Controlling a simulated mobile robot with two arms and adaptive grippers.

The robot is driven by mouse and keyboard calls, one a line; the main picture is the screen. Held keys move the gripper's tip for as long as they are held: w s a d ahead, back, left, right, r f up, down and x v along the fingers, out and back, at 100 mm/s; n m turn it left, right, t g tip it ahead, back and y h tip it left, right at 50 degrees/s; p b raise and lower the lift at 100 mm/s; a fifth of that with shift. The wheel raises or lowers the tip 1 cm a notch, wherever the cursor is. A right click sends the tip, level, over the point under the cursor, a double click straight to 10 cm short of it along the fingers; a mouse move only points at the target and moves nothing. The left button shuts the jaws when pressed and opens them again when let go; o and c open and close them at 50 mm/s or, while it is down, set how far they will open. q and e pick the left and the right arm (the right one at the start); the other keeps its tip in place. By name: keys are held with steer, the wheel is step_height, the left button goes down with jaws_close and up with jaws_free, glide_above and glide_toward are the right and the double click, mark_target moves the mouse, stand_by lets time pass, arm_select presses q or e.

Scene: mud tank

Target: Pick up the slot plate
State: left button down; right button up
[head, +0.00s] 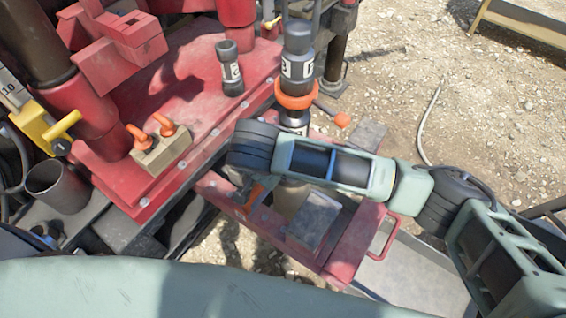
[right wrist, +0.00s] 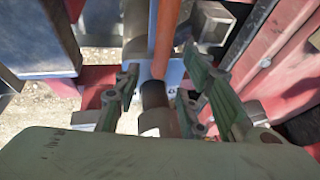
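My right arm (head: 340,168) reaches in from the right over the red frame (head: 350,245) in the head view, and its wrist hides most of its gripper there. In the right wrist view my right gripper (right wrist: 160,72) is open, with its fingers spread on either side of an orange handle (right wrist: 165,38). The handle leads to a blue-grey metal surface, which may be the slot plate (right wrist: 140,72); I cannot tell its full shape. A bit of orange handle (head: 254,196) also shows below the wrist in the head view. No contact with the fingers is visible. My left gripper is out of view.
A red platform (head: 205,130) lies left of the wrist, holding a small black-and-white tool (head: 229,68) and a block with orange handles (head: 160,145). A tall dark pipe with an orange ring (head: 296,90) stands close behind the wrist. Gravel lies open at right.

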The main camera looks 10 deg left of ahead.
steer(key=x, duration=0.3)
steer(key=shift+w, duration=0.1)
steer(key=shift+w+f, duration=0.25)
steer(key=shift+f, duration=0.4)
steer(key=c, duration=0.7)
jaws_close()
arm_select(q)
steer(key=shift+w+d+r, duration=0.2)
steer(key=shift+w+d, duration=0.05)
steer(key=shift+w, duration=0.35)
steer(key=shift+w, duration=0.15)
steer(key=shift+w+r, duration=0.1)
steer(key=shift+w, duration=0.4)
arm_select(e)
steer(key=shift+w+a+r, duration=0.1)
steer(key=shift+r, duration=0.05)
